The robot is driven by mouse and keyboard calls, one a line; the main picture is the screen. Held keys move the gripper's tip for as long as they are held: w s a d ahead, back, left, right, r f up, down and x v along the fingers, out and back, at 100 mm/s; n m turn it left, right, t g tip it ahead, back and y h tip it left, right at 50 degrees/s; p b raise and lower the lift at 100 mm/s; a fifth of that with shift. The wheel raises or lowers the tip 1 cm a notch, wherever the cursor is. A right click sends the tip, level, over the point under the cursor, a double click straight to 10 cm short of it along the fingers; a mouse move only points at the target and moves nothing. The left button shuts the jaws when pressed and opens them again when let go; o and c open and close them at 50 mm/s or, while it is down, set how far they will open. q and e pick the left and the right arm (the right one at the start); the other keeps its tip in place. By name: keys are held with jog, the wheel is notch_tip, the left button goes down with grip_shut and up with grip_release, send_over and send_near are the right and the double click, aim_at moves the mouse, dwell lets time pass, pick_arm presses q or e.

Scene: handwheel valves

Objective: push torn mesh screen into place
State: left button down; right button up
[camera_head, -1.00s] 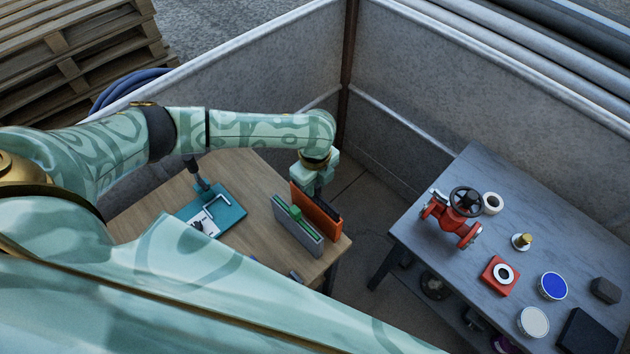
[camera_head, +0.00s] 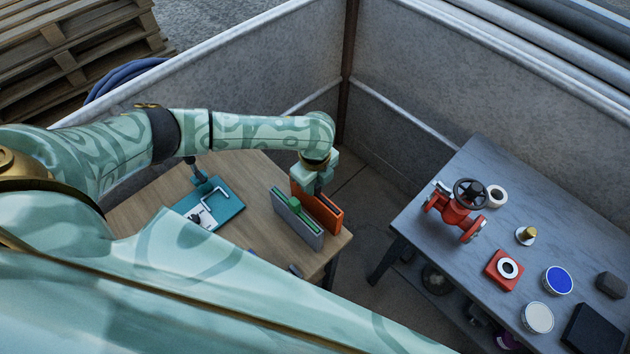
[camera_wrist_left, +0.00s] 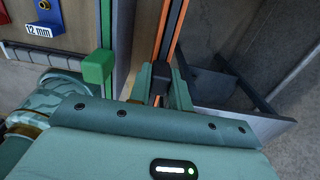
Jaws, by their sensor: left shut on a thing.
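My left gripper (camera_head: 319,189) is over an orange slotted holder (camera_head: 326,214) on the wooden table. In the left wrist view the fingers (camera_wrist_left: 160,88) are shut on a dark handle (camera_wrist_left: 159,72) in line with the dark slot of the orange holder (camera_wrist_left: 175,28). The torn mesh itself is not visible; the holder's walls and my gripper hide what is below the handle. A grey holder (camera_head: 300,231) with a green tab (camera_head: 297,206) stands beside it; the green tab (camera_wrist_left: 98,66) also shows left of my fingers. My right gripper is not in view.
A teal board with white parts (camera_head: 227,199) lies on the wooden table (camera_head: 150,206). A grey table (camera_head: 470,165) at the right holds a red handwheel valve (camera_head: 455,212) and several small parts. A floor gap separates the tables. Grey walls (camera_head: 270,62) enclose the back.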

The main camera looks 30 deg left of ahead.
pick_arm(q)
jog(key=c, duration=1.2)
grip_release()
jog(key=shift+r, duration=0.1)
notch_tip(320, 180, up, 16)
jog(key=p, duration=0.4)
